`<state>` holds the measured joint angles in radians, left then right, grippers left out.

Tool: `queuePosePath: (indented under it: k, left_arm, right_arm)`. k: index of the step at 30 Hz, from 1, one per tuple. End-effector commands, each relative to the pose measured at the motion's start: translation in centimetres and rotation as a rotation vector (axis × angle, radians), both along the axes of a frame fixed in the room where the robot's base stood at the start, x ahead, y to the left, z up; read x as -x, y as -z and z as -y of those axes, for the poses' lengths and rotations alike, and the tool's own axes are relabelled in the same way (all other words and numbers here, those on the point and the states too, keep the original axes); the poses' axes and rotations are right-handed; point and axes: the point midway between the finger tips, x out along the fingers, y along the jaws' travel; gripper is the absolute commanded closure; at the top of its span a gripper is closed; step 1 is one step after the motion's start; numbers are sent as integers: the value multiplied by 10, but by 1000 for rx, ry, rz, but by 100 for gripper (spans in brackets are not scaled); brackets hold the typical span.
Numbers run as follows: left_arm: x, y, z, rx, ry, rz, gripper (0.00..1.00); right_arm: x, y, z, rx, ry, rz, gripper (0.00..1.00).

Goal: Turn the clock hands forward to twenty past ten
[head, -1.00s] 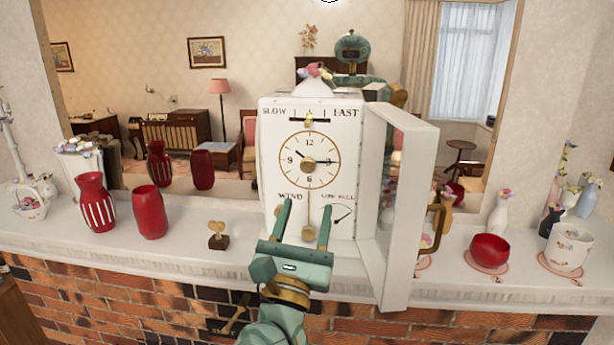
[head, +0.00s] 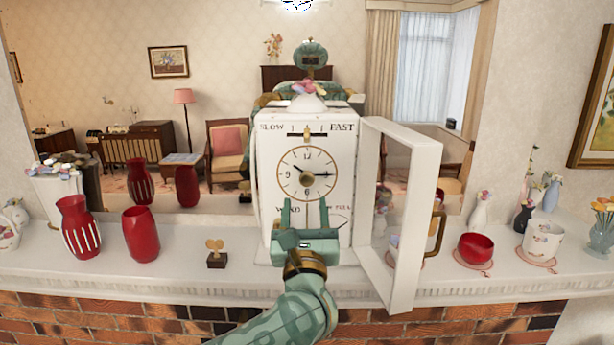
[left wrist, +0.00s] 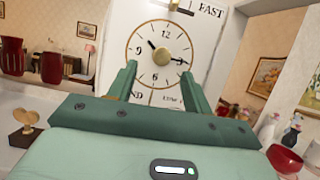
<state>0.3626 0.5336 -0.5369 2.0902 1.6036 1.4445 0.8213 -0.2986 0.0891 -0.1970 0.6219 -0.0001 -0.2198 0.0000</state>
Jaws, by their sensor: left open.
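The white clock (head: 268,160) stands on the mantel shelf with its glazed door (head: 402,215) swung open to the right. On its dial (head: 308,152), which also shows in the left wrist view (left wrist: 137,62), the short hand (left wrist: 152,44) points near ten. The long hand (left wrist: 178,60) points near three. Both sit on a round brass hub (left wrist: 162,57). My left gripper (head: 310,208) is open and empty in front of the lower dial, fingers pointing at the clock. In the left wrist view its fingertips (left wrist: 159,71) straddle the area below the hub. My right gripper is out of view.
Two red vases (head: 80,228) (head: 141,235) and a small key-like ornament (head: 215,250) stand left of the clock. A red bowl (head: 475,249) and a white floral cup (head: 543,240) stand right of the open door. A mirror behind reflects the room and me.

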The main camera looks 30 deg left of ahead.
Motion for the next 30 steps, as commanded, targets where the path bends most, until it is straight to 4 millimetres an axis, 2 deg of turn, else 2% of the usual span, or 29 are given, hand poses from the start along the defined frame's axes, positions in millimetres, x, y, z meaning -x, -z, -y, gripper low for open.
queuePosePath:
  k: [1, 3, 9, 14, 22, 27, 30]
  left_arm:
    - [-10, -9, -6, -4, -2, 2, 50]
    - [-23, -15, -14, -4, -2, 1, 50]
    - [-48, -25, -30, -2, 0, 0, 50]
    - [-56, -28, -35, -1, 1, -1, 50]
    - [-57, -28, -35, 0, 2, -1, 50]
    - [-57, -28, -35, 0, 2, -1, 95]
    - [-57, -28, -35, 0, 2, -1, 95]
  right_arm:
    - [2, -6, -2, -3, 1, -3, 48]
    - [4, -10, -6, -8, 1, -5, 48]
    - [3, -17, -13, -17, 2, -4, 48]
    - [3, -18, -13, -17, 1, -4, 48]
    - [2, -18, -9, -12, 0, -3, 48]
    - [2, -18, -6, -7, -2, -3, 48]
    - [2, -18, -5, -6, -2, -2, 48]
